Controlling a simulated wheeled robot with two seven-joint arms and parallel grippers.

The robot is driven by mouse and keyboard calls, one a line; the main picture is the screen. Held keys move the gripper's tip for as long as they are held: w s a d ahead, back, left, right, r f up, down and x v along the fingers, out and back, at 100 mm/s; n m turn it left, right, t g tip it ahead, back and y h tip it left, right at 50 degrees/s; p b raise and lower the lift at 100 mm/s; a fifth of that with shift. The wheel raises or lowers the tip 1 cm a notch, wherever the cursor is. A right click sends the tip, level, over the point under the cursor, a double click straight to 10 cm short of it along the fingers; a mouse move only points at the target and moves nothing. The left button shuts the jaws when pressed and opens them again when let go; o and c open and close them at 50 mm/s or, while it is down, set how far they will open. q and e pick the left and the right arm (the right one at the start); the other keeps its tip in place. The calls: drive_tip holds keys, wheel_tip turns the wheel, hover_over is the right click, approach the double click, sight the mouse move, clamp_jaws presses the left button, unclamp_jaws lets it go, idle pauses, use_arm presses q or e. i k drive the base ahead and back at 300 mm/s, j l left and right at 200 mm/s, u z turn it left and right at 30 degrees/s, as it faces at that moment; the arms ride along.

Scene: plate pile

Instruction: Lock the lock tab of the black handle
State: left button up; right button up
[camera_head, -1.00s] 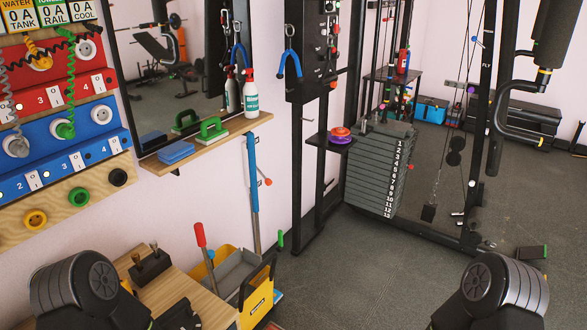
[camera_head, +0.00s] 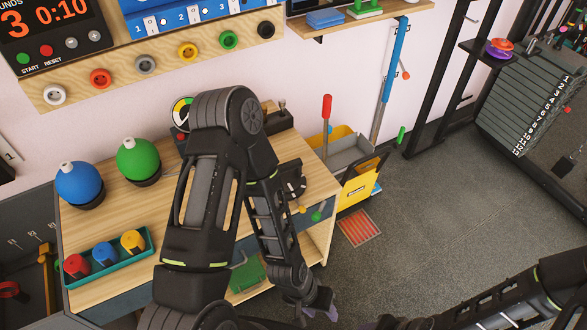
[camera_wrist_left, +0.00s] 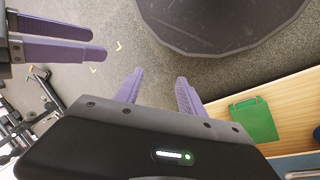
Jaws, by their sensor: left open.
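My left gripper (camera_head: 320,303) is low in front of the wooden desk, at the end of my left arm, partly hidden in the head view. The left wrist view shows its two purple fingers (camera_wrist_left: 160,92) apart, with only floor between them. My right gripper (camera_wrist_left: 95,45) shows at the upper left of that view, its purple fingers apart and empty. A black fitting (camera_head: 292,178) with an orange and a green knob near it is at the desk's right end, partly behind my arm. I cannot tell whether it is the black handle; no lock tab can be made out.
The wooden desk (camera_head: 105,225) holds a blue ball (camera_head: 79,183), a green ball (camera_head: 138,158) and a teal tray (camera_head: 142,253). A green item (camera_head: 247,275) lies on its lower shelf. A yellow bin (camera_head: 360,186) stands to the right. Floor right of the desk is mostly open.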

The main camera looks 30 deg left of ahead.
sight(302, 208)
drive_tip(key=k+j+z, duration=0.1)
drive_tip(key=k+j, duration=1.35)
drive_tip(key=k, duration=0.25)
drive_tip(key=i+j+z, duration=0.05)
